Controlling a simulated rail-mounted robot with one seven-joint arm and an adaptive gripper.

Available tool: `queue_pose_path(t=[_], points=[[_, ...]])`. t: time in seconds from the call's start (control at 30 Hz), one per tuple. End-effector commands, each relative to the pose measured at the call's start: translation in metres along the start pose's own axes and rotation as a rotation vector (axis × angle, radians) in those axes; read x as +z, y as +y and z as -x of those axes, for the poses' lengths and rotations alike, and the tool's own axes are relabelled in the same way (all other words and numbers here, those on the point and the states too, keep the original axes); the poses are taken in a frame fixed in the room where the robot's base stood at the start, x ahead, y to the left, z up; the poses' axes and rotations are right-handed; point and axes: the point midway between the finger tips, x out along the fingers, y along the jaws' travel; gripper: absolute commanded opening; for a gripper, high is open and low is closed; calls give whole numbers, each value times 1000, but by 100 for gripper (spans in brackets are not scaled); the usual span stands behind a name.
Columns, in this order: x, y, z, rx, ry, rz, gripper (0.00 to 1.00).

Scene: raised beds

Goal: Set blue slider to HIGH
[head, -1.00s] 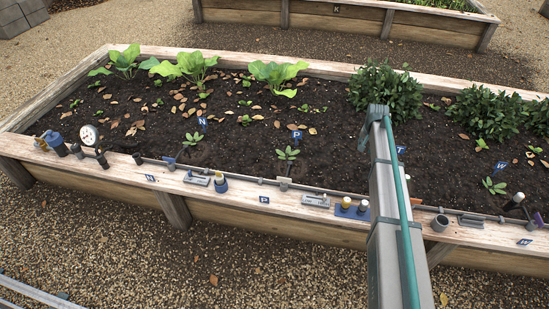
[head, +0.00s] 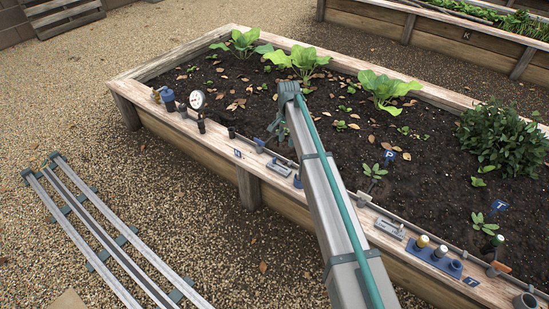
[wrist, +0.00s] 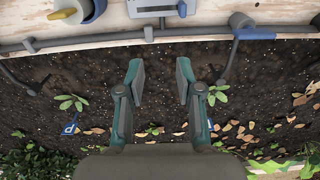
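The slider is a grey plate on the bed's front rim, left of the arm in the head view (head: 278,168). In the wrist view the slider plate (wrist: 154,8) is cut by the top edge, with a small blue knob (wrist: 182,9) at its right end. Its markings cannot be read. My gripper (wrist: 161,80) is open and empty, its two fingers apart over dark soil, with the slider ahead of the fingertips and not touched. In the head view my gripper (head: 278,124) is small and partly hidden behind the arm.
A grey pipe (wrist: 110,38) runs along the rim. Seedlings and a blue P sign (wrist: 71,128) stand in the soil. A gauge (head: 198,99) and another slider plate (head: 390,229) sit along the rim.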

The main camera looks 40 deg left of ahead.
Motion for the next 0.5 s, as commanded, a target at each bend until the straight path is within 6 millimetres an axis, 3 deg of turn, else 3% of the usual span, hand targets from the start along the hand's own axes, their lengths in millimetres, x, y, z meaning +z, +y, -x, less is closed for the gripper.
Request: queue_pose_path(t=[0.03, 0.17, 0.5], points=[[13, -16, 2, 3, -4, 10, 35], [31, -33, 4, 8, -11, 20, 35], [35, -35, -21, 11, -14, 21, 35]])
